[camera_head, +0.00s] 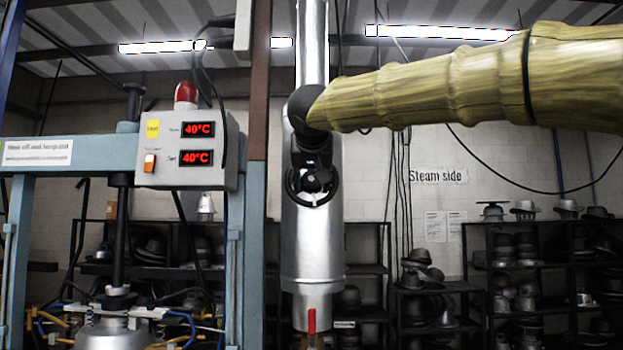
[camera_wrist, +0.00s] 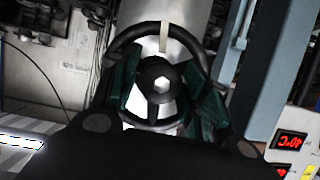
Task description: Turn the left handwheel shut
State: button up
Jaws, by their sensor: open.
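A black handwheel (camera_head: 314,204) sits on the front of a silver vertical cylinder (camera_head: 312,245). In the wrist view the handwheel (camera_wrist: 127,37) shows a round rim, a hub with a pale hexagonal centre, and a tan mark on the rim at the top of the picture. My gripper (camera_head: 313,165) is in front of the wheel and covers part of it. In the wrist view my gripper (camera_wrist: 164,90) is open, with its teal-padded fingers on either side of the hub. They overlap the rim; whether they touch it I cannot tell. No second handwheel shows.
A blue-grey press frame (camera_head: 248,275) stands close on the left. It carries a control box (camera_head: 184,148) with two 40°C displays and a red lamp (camera_head: 186,92). A red lever (camera_head: 311,321) is below the cylinder. Shelves of hats (camera_head: 540,280) stand behind at the right.

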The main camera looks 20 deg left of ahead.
jog(key=c, duration=0.7)
jog(key=shift+d+r+p, duration=0.1)
jog(key=shift+r+p, duration=0.05)
jog(key=shift+p, duration=0.2)
